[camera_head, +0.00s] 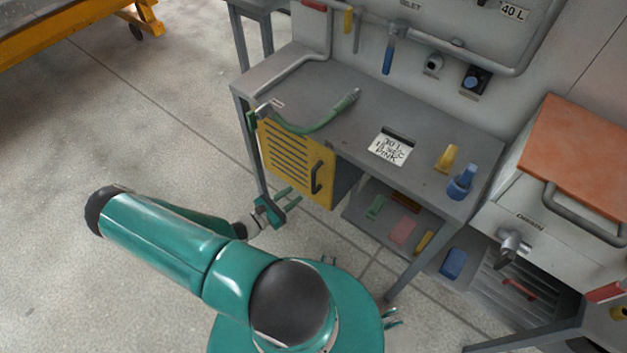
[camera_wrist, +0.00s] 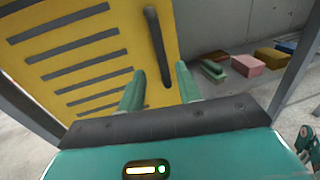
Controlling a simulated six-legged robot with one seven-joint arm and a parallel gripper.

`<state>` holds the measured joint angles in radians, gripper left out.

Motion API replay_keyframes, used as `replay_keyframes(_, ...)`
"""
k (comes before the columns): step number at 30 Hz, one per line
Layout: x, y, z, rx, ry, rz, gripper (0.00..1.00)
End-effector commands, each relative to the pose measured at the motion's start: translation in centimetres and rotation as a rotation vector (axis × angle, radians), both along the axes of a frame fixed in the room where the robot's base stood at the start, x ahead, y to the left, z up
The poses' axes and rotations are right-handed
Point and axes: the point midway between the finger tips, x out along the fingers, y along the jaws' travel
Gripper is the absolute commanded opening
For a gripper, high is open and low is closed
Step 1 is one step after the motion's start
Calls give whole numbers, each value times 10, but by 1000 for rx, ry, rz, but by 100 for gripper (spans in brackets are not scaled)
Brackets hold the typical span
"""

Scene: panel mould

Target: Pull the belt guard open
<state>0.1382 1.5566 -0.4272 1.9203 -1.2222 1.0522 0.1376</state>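The belt guard (camera_head: 290,163) is a yellow slotted panel on the left front of the grey workbench. Its dark upright handle (camera_head: 317,177) is near its right edge. In the wrist view the guard (camera_wrist: 75,50) fills the upper left, and the handle (camera_wrist: 157,45) runs down towards the space between my fingers. My gripper (camera_head: 289,196) is in front of the guard's lower part, low and left of the handle. In the wrist view my gripper (camera_wrist: 160,85) is open, its two green fingers apart with nothing visibly held. Whether a finger touches the guard cannot be told.
The workbench top (camera_head: 330,75) holds a green hose (camera_head: 320,122), a paper note (camera_head: 391,149) and a blue bottle (camera_head: 462,183). Coloured blocks lie on the shelf below, right of the guard. A bench leg (camera_wrist: 300,60) stands at the right. The floor (camera_head: 150,130) at left is clear.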

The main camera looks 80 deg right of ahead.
Motion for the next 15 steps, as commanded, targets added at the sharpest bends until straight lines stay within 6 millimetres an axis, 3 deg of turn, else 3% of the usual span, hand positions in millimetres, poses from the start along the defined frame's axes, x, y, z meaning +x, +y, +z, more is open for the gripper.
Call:
replay_keyframes(9,-37,-52,0,0,1,-4,35)
replay_keyframes(15,-53,-75,0,0,0,-2,35)
